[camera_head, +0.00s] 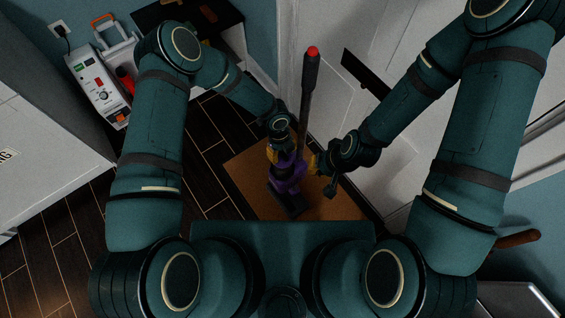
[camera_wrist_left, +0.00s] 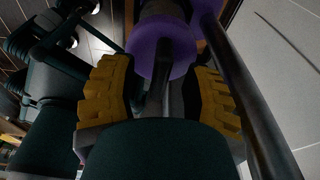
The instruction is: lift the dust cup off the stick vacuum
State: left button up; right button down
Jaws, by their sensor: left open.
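The stick vacuum (camera_head: 308,95) stands upright on a brown mat, with a dark pole and a red top. Its purple lower body (camera_head: 290,172) is partly hidden by my grippers; I cannot clearly separate the dust cup from the body in the head view. My left gripper (camera_head: 272,152) is at the left side of the purple body. In the left wrist view its yellow-padded fingers (camera_wrist_left: 160,95) are apart, with a round purple part (camera_wrist_left: 163,47) just beyond and between them; contact is unclear. My right gripper (camera_head: 318,168) is close to the right side of the body; its fingers are hard to make out.
The brown mat (camera_head: 240,172) lies on a dark tiled floor. A white box with buttons (camera_head: 97,85) stands at the upper left, beside a white carrier with an orange handle (camera_head: 112,35). White cabinets or doors (camera_head: 405,165) close off the right side.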

pick_arm(q)
jog(key=shift+f, duration=0.2)
grip_shut()
dwell(0.3)
notch_tip(320, 180, up, 10)
jog(key=shift+f+p, duration=0.1)
jog(key=shift+p, duration=0.85)
jog(key=s+a+r+p, duration=0.2)
jog(key=s+a+r, duration=0.3)
jog(key=a, duration=0.1)
jog(key=shift+a+r, duration=0.15)
jog(key=shift+a, duration=0.05)
dwell(0.6)
dwell(0.4)
